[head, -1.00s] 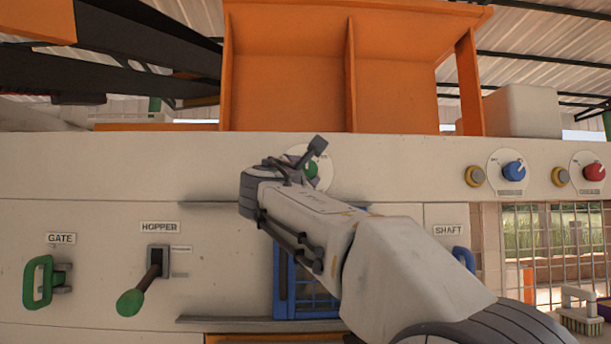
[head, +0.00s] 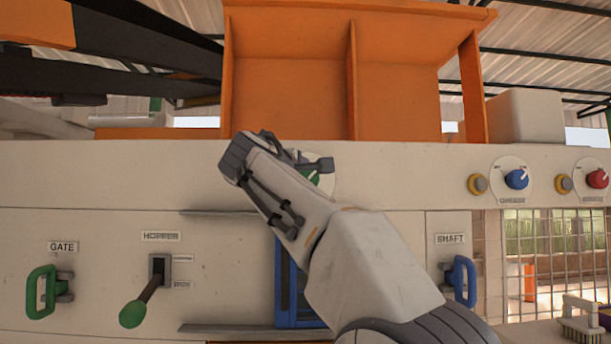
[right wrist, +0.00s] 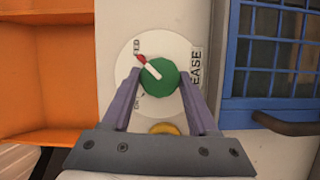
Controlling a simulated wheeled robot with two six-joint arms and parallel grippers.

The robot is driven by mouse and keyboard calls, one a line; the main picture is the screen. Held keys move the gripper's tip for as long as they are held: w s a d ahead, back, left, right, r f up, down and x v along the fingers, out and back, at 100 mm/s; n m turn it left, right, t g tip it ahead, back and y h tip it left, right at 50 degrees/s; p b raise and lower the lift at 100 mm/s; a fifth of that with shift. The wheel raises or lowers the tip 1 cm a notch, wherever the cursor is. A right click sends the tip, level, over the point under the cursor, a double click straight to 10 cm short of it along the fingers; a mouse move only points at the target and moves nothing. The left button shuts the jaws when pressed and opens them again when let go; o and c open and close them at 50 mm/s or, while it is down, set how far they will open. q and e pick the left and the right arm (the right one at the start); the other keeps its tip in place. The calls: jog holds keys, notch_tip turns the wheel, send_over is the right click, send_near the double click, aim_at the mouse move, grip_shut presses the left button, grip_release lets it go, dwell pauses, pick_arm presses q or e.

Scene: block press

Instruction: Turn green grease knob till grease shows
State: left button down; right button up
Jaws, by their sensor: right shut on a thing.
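The green knob (right wrist: 158,78) sits on a round white dial (right wrist: 125,65) and also shows behind my gripper in the head view (head: 314,179). My right gripper (right wrist: 157,82) is shut on it, with one finger on each side. The knob's white and red pointer (right wrist: 147,64) points to the upper left, by lettering that ends in "ED". A label (right wrist: 195,70) ending in "EASE" is partly hidden by a finger. No grease can be made out. My left gripper is not in view.
A blue knob (head: 516,179) and a red knob (head: 597,178) are farther right, each beside a yellow-ringed button. A green-tipped hopper lever (head: 133,313) and a green gate handle (head: 41,291) are at left. A blue grille (right wrist: 270,50) is near the dial.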

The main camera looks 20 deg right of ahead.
jog(key=shift+d+m, duration=0.1)
jog(key=shift+m, duration=0.3)
jog(key=o, duration=1.3)
jog(key=shift+o, duration=0.2)
jog(key=shift+s, duration=0.1)
jog(key=b+v, duration=0.3)
jog(key=v, duration=0.7)
jog(key=shift+a+r, duration=0.15)
jog(key=shift+a, duration=0.05)
jog(key=shift+s+d, duration=0.1)
jog(key=shift+s, duration=0.05)
